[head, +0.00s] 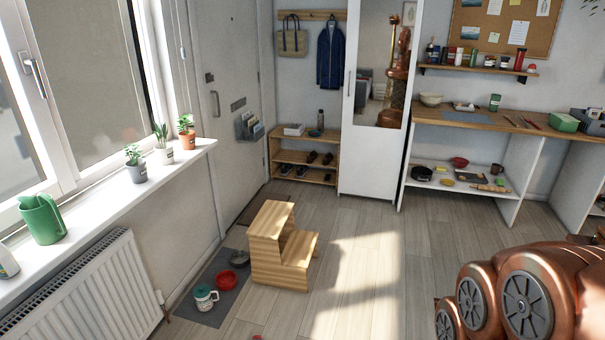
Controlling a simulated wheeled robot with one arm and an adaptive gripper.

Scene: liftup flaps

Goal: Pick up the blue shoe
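A wooden shoe rack (275,160) stands against the far wall, left of the white mirrored wardrobe. On its lower shelf a dark bluish pair of shoes (287,169) sits at the left, and other shoes sit to the right, too small to tell in detail. Brown shoes (312,157) sit on the shelf above. Which of the lower shoes is the blue one is hard to tell at this size. My copper-coloured arm shows at the lower right, far from the rack. My gripper is out of the picture.
A wooden step stool (282,250) stands on the floor between me and the rack. A grey mat (213,312) with bowls and a mug lies left of it. The radiator (85,290) lines the left wall. Floor right of the stool is clear up to the wardrobe (368,165).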

